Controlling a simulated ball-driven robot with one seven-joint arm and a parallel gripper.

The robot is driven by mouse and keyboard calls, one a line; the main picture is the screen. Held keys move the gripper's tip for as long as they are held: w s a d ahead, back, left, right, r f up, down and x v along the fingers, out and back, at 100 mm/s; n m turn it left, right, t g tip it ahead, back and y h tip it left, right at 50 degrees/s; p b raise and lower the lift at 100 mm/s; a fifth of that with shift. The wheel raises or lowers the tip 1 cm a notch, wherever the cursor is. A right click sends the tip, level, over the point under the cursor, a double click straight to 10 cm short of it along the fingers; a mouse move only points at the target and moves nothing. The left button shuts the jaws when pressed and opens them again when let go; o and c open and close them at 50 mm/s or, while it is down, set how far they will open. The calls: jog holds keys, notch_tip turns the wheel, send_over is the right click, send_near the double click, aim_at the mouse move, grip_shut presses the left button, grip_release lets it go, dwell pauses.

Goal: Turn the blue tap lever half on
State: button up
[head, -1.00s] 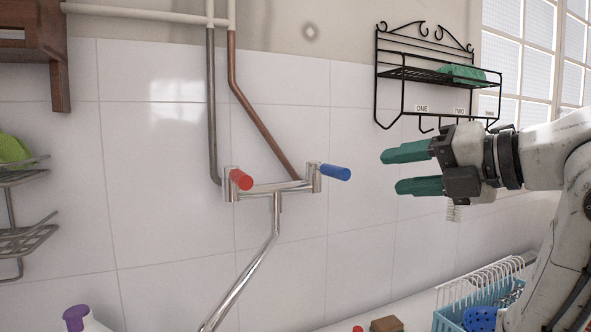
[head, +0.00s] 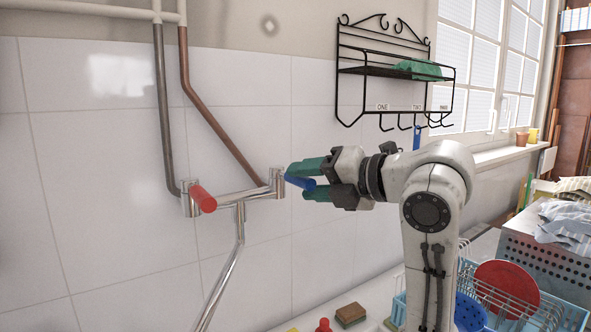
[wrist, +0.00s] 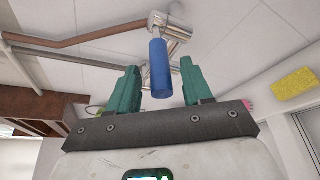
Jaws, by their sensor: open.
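The blue tap lever (head: 299,182) sticks out from the right end of the chrome wall tap (head: 246,195). My gripper (head: 305,180) is at the lever, with its green fingers open on either side of it. In the wrist view the blue lever (wrist: 160,70) stands between the two fingers (wrist: 160,88), with a gap to each side. The lever's far part is partly covered by the fingers in the head view. The red lever (head: 203,198) is on the tap's left end.
A black wire rack (head: 395,75) with hooks hangs on the wall above my gripper. A blue dish rack (head: 490,290) with a red plate (head: 507,288) stands at lower right. A sponge (head: 350,314) lies below the tap. The tiled wall left of the tap is clear.

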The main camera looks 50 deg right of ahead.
aim_at(296, 183)
jog(key=shift+x, duration=1.6)
grip_shut()
